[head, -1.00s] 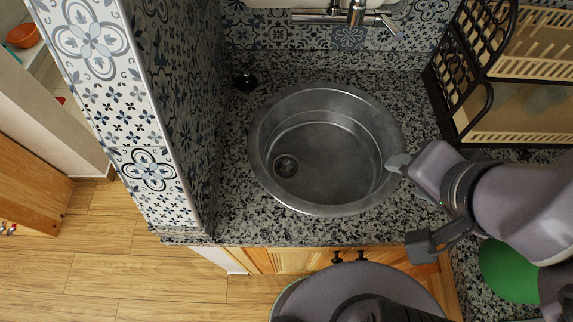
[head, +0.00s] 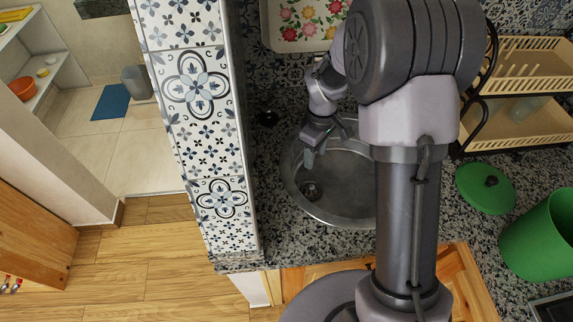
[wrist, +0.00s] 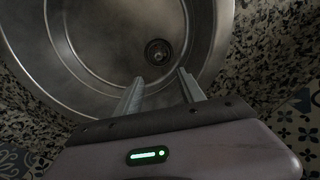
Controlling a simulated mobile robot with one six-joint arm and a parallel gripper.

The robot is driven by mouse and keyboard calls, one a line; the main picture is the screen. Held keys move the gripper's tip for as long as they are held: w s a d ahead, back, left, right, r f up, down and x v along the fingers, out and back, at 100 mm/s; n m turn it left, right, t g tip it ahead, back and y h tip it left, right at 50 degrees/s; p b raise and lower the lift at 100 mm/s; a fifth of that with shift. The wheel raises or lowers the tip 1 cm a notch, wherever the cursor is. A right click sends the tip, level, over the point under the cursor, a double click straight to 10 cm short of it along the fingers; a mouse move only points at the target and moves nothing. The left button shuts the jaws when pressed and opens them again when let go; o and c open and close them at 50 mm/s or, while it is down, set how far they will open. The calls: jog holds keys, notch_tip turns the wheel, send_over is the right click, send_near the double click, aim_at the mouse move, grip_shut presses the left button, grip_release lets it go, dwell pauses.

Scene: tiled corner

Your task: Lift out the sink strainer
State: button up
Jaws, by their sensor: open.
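The sink strainer (head: 311,191) is a small dark round piece in the floor of the round steel sink (head: 346,182), toward the bowl's left side. In the wrist view the strainer (wrist: 158,52) shows clearly, beyond the fingertips and roughly in line with the gap between them. My gripper (head: 322,150) is over the left part of the sink, above the strainer and apart from it. In the wrist view my gripper (wrist: 160,76) has two spread fingers with nothing between them. My arm hides the right side of the sink in the head view.
Speckled granite counter (head: 270,215) surrounds the sink. A tiled wall end (head: 205,120) rises close on the left. At right are a green lid (head: 485,188), a green canister (head: 540,235) and a dish rack (head: 520,120). A flowered tray (head: 300,22) stands behind the sink.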

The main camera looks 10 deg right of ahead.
jog(key=b, duration=0.4)
send_over(312, 187)
notch_tip(312, 187, down, 11)
jog(key=shift+s+d+f, duration=0.1)
jog(key=shift+s+f, duration=0.05)
jog(key=shift+f, duration=0.05)
jog(key=f+b, duration=0.1)
jog(key=f, duration=0.2)
jog(key=f+b, duration=0.2)
jog(key=shift+w+f, duration=0.2)
jog(key=shift+f, duration=0.2)
jog(key=shift+r, duration=0.1)
grip_shut()
